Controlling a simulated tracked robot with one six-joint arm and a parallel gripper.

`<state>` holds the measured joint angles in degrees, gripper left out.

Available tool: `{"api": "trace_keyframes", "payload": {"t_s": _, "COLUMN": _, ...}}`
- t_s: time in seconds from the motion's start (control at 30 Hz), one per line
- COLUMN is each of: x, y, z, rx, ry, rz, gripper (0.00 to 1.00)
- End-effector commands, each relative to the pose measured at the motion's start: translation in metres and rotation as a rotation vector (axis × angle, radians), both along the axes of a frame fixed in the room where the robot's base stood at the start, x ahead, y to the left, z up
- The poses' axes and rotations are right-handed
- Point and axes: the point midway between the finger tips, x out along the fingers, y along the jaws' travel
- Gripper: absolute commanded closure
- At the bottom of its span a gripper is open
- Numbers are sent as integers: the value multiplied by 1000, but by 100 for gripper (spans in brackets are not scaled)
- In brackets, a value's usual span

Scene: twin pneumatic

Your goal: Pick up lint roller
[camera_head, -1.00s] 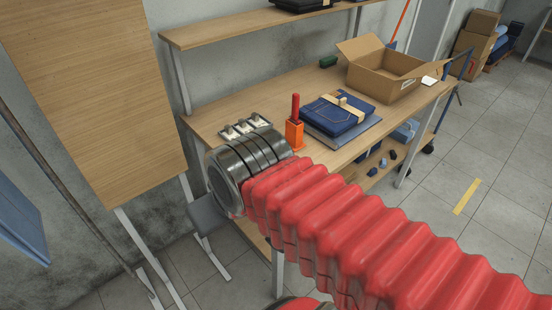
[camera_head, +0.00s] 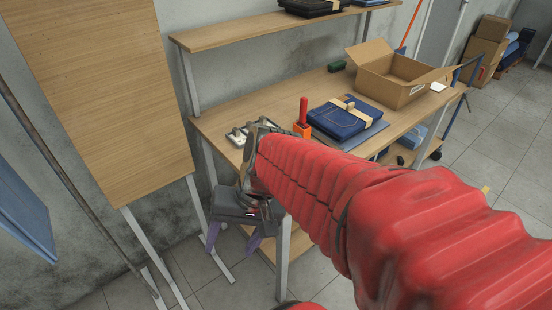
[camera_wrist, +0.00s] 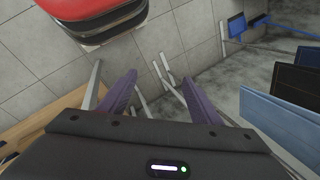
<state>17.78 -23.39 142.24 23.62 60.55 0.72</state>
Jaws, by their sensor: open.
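No lint roller can be made out for certain. A red handle (camera_head: 303,109) stands upright in an orange holder (camera_head: 302,129) on the wooden workbench (camera_head: 285,104); I cannot tell what it belongs to. My gripper (camera_head: 236,246) hangs off the bench's near left end, below the top, with its purple fingers pointing down. In the wrist view my gripper (camera_wrist: 158,80) is open and empty, with grey floor and metal legs beyond its fingers. My red-sleeved arm covers part of the bench's front.
Folded jeans (camera_head: 342,118), an open cardboard box (camera_head: 390,85) and a small green block (camera_head: 337,65) are on the bench. White-and-metal fittings (camera_head: 238,135) lie at its left end. A wooden panel (camera_head: 97,95) stands at left. A shelf (camera_head: 240,36) spans the back.

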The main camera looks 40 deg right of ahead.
Motion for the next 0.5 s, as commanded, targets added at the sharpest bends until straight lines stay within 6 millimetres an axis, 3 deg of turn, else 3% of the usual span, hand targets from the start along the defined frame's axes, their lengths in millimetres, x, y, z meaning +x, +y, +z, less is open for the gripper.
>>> {"api": "trace_keyframes", "payload": {"t_s": 0.2, "x": 9, "y": -3, "z": -19, "rx": 239, "ry": 129, "rz": -222, "gripper": 42}}
{"api": "trace_keyframes", "payload": {"t_s": 0.5, "x": 36, "y": -21, "z": -32, "rx": 586, "ry": 234, "rz": -535, "gripper": 42}}
